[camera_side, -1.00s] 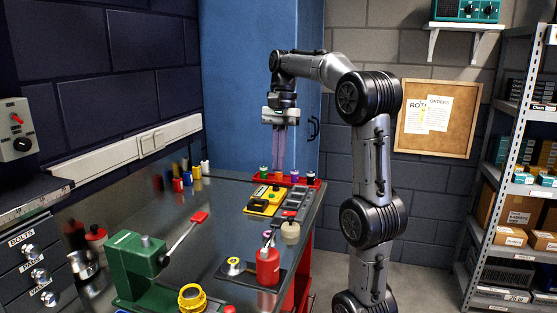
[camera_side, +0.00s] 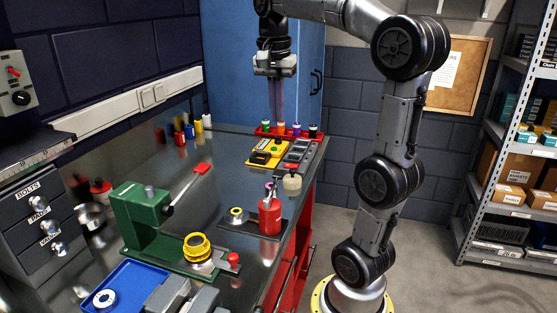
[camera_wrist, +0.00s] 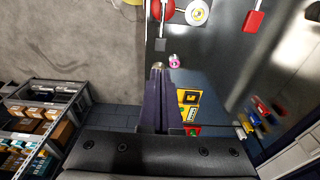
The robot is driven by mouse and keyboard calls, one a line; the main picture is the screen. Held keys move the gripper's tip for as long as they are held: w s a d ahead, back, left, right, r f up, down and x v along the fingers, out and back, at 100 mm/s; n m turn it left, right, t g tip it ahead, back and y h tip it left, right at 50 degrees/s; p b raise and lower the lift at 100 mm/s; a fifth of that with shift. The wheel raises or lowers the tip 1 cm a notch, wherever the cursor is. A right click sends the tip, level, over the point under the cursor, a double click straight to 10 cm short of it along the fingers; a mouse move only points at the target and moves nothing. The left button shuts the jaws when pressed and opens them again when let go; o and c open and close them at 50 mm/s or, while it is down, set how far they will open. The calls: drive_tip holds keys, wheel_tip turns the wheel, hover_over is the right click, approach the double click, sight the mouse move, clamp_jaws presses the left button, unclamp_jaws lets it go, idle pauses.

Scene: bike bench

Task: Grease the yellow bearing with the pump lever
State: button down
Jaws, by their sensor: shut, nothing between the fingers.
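The yellow bearing (camera_side: 197,247) sits on the base plate of a green bench device (camera_side: 140,215) at the front left in the side view. A lever with a red grip (camera_side: 201,168) slants up to the right from this device. The red grip also shows at the top right of the wrist view (camera_wrist: 254,20). I take this as the pump lever. My gripper (camera_side: 276,120) points down over the far end of the bench, by the red rack, well apart from the lever and bearing. Its fingers (camera_wrist: 158,68) are together and empty.
A red can (camera_side: 270,215) and a small disc-shaped part (camera_side: 237,214) stand mid-bench. A yellow box (camera_side: 269,153) lies before the red rack (camera_side: 304,135) of small bottles. A blue tray (camera_side: 118,288) is at the front. Small colored containers line the wall side.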

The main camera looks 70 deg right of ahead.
sight(280, 170)
drive_tip(key=shift+f, duration=0.1)
drive_tip(key=f, duration=0.4)
drive_tip(key=d+f, duration=0.1)
drive_tip(key=f, duration=0.8)
drive_tip(key=shift+d+f, duration=0.2)
drive_tip(key=shift+f, duration=0.2)
drive_tip(key=shift+d+f+y, duration=0.35)
drive_tip(key=shift+f+y, duration=0.2)
drive_tip(key=shift+y, duration=0.05)
drive_tip(key=shift+d+f+y, duration=0.2)
drive_tip(key=shift+f+y, duration=0.25)
drive_tip(key=shift+y, duration=0.15)
drive_tip(key=shift+d+f+y, duration=0.15)
drive_tip(key=shift+f+y, duration=0.3)
drive_tip(key=shift+y, duration=0.15)
drive_tip(key=shift+r, duration=0.85)
